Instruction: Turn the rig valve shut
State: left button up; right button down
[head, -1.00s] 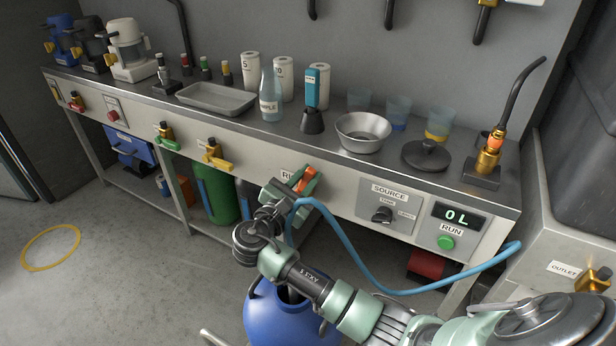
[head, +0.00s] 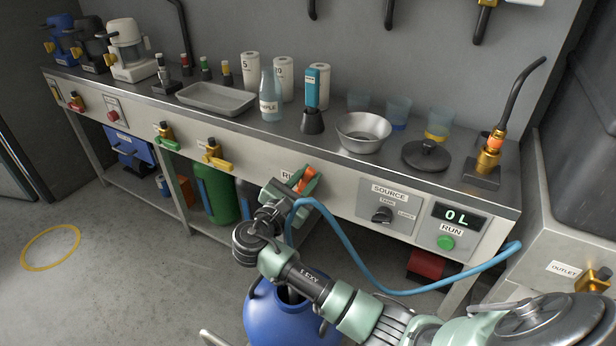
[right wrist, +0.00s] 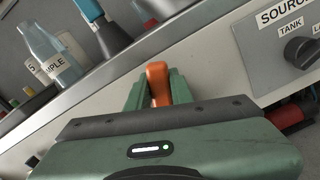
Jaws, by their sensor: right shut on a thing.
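The rig valve's orange handle (head: 307,179) is on the bench's front panel, beside a label that is partly hidden and starts with "RI". My right gripper (head: 303,185) is shut on this handle. In the right wrist view the orange handle (right wrist: 158,84) stands between the two green fingers, its tip showing above them. The valve body is hidden behind my gripper. My left gripper is not in view.
A blue hose (head: 362,270) loops just right of my right gripper. A blue drum (head: 268,318) stands below my arm.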

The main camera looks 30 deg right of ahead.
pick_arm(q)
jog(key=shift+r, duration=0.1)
pick_arm(e)
jog(key=shift+s+f, duration=0.1)
dwell(0.3)
jog(key=shift+s+d+f+m+p, duration=0.2)
jog(key=shift+s+m+p, duration=0.3)
jog(key=shift+m, duration=0.3)
jog(key=shift+s+d+f+m, duration=0.15)
jog(key=shift+s+f+m, duration=0.15)
jog(key=shift+m, duration=0.4)
jog(key=shift+s+d+f+m, duration=0.15)
jog(key=shift+f+m, duration=0.1)
jog(key=shift+m, duration=0.25)
jog(key=shift+s+d+f+m, duration=0.15)
jog(key=shift+f+m, duration=0.1)
jog(key=shift+m, duration=0.25)
jog(key=shift+s+m, duration=0.1)
jog(key=shift+m, duration=0.2)
jog(key=c, duration=1.2)
grip_release()
jog(key=shift+c, duration=0.2)
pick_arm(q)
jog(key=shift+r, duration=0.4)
pick_arm(e)
jog(key=shift+r, duration=0.1)
